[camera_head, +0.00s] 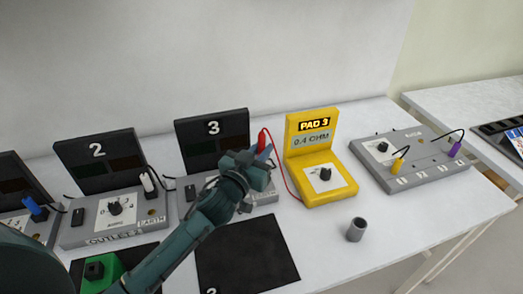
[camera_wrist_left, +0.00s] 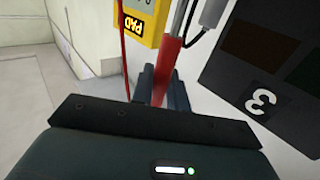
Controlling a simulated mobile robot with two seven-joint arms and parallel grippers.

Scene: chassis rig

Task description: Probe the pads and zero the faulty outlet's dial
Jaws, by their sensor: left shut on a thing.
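My left gripper (camera_head: 259,168) is shut on a red probe (camera_head: 262,141) with a red lead, over the right part of the outlet 3 unit (camera_head: 240,196). The probe also shows between the fingers in the left wrist view (camera_wrist_left: 168,62). The yellow meter (camera_head: 321,185) stands just right, its display (camera_head: 311,140) reading "PAD 3" and "0.4 OHM". The outlet 2 unit (camera_head: 75,236) has a dial (camera_head: 115,208) and a white plug. The outlet 3 dial and pad are hidden behind my arm. My right gripper is not in view.
A grey box (camera_head: 425,180) with yellow and purple plugs stands at right. A grey cup (camera_head: 356,229) stands in front of the meter. Dark mats (camera_head: 247,255) lie in front of the outlets, one under a green block (camera_head: 104,272). The table's front right is clear.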

